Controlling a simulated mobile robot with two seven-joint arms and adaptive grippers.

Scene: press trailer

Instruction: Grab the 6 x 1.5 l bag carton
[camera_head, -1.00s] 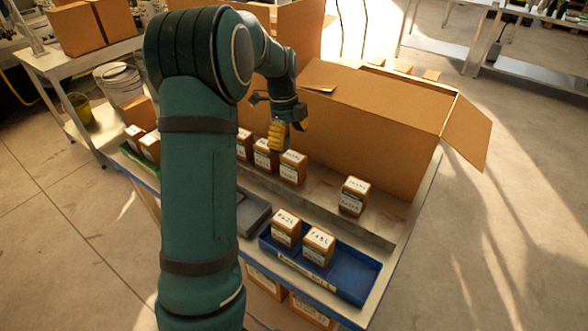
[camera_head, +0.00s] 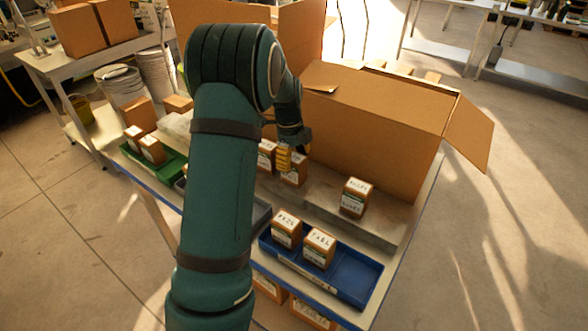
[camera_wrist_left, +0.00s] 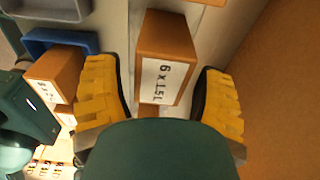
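The 6 x 1.5 l carton (camera_wrist_left: 165,60) is a small brown box with a white label reading "6 x 1.5L". In the left wrist view it stands between the two yellow fingers of my left gripper (camera_wrist_left: 162,95), with a gap on each side. In the head view my left gripper (camera_head: 287,158) is low over the grey ledge, in front of a brown carton (camera_head: 298,172) that it partly hides. My left gripper is open and empty. My right gripper is not in view.
Another carton (camera_head: 266,153) stands just left of the gripper, and one (camera_head: 355,198) stands apart to the right. A blue tray (camera_head: 358,276) holds two cartons in front. A large open cardboard box (camera_head: 375,125) walls off the back. A green tray (camera_head: 168,170) is at left.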

